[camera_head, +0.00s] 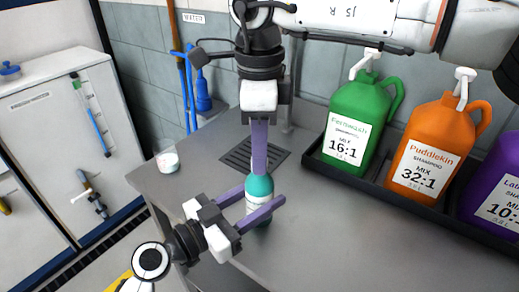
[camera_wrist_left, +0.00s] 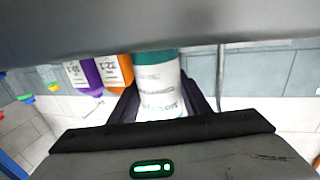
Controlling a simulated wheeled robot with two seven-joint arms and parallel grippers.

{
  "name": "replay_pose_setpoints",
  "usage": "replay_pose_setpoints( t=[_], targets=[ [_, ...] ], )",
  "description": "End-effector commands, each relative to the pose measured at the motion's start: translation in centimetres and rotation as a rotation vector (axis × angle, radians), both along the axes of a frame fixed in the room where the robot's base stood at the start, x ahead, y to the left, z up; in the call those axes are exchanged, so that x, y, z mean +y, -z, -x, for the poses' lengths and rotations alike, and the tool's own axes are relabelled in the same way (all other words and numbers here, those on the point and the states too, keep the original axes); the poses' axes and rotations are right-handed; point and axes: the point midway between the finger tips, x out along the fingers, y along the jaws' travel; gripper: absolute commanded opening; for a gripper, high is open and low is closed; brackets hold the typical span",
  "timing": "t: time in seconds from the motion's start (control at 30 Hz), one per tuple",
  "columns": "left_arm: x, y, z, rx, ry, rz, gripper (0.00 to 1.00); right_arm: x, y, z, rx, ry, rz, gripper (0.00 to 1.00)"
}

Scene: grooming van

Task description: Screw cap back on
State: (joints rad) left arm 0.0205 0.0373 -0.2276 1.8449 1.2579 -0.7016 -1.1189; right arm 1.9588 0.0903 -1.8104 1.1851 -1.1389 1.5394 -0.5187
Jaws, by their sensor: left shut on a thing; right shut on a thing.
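A teal bottle with a white label (camera_head: 257,190) stands roughly upright over the grey counter (camera_head: 330,235) in the head view. My left gripper (camera_head: 263,197) is shut around its body from the left, one purple finger on each side. The bottle (camera_wrist_left: 157,85) also shows between dark fingers in the left wrist view. My right gripper (camera_head: 260,168) points straight down from above, its fingertips at the bottle's top. It is shut on the cap, which its fingers hide. I cannot tell how the cap sits on the neck.
Green (camera_head: 360,125), orange (camera_head: 437,150) and purple (camera_head: 492,195) shampoo jugs stand in a black tray (camera_head: 385,193) at the right. A drain grate (camera_head: 240,158) lies behind the bottle. A small white-labelled cup (camera_head: 167,160) stands at the counter's left edge. The front counter is clear.

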Motion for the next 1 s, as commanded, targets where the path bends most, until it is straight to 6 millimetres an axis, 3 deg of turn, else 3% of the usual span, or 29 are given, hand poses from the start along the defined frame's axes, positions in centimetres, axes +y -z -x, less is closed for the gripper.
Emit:
replay_pose_setpoints(
  t=[0.6,0.7,0.83,0.87,0.93,1.0],
  targets=[
    [0.03,0.03,-0.01,0.0,-0.001,0.0,0.0,-0.05,0.09,0.02,0.0,1.362,0.001,0.0],
    [0.03,0.03,-0.01,0.0,-0.001,0.0,0.0,-0.05,0.09,0.02,0.0,1.471,0.001,0.0],
    [0.03,0.03,-0.01,0.0,-0.001,0.0,0.0,-0.05,0.1,0.02,0.0,1.465,0.001,0.0],
    [0.03,0.03,-0.01,0.0,-0.001,0.0,0.0,-0.05,0.09,0.02,0.0,1.465,0.001,0.28],
    [0.03,0.03,-0.01,0.0,-0.001,0.0,0.0,-0.04,0.09,0.02,0.0,1.464,0.001,0.4],
    [0.03,0.03,-0.01,0.0,-0.001,0.0,0.0,-0.03,0.09,0.02,0.0,1.464,0.001,0.42]
  ],
)
